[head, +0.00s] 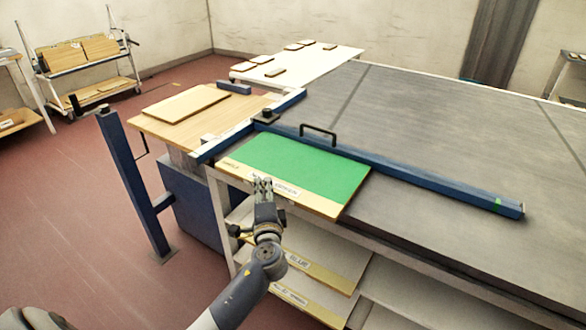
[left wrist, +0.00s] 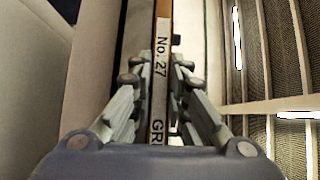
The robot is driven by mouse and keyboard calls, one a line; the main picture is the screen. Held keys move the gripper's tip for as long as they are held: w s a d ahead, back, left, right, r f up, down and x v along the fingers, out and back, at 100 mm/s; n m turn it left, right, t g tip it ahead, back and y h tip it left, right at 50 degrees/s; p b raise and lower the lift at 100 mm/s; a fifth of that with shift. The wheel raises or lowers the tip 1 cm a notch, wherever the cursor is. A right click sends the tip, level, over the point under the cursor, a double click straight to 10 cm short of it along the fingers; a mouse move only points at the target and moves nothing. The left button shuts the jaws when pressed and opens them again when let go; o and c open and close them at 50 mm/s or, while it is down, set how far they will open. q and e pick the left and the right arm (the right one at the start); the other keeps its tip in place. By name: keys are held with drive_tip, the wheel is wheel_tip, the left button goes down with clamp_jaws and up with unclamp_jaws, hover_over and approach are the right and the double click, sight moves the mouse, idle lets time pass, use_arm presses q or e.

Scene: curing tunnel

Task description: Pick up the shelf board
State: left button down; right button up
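The shelf board (head: 308,163) has a green top and a pale front strip with a white label. It lies flat at the near left corner of the large grey table. My left gripper (head: 263,182) is at the middle of its front edge, over part of the label. In the left wrist view the board's edge (left wrist: 161,60), marked "No. 27 GR", runs between the fingers of my left gripper (left wrist: 160,75). The fingers sit close on both sides and look shut on it. The palm hides the rest of the label. My right gripper is not in view.
A blue rail (head: 430,182) crosses the grey table (head: 450,120) behind the board, with a black handle (head: 318,130) beside it. More labelled boards (head: 325,262) lie on shelves below. A blue post (head: 133,185) and a wooden-topped table (head: 150,122) stand left. Red floor is clear at left.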

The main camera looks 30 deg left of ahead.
use_arm(q)
drive_tip(key=shift+w+r, duration=0.1)
drive_tip(key=shift+r, duration=0.75)
wheel_tip(320, 180, up, 2)
drive_tip(key=shift+r, duration=0.15)
drive_tip(key=r+b+v, duration=0.1)
drive_tip(key=b+v, duration=0.1)
drive_tip(key=v, duration=1.4)
drive_tip(key=shift+w+d+r, duration=0.2)
drive_tip(key=shift+d, duration=0.2)
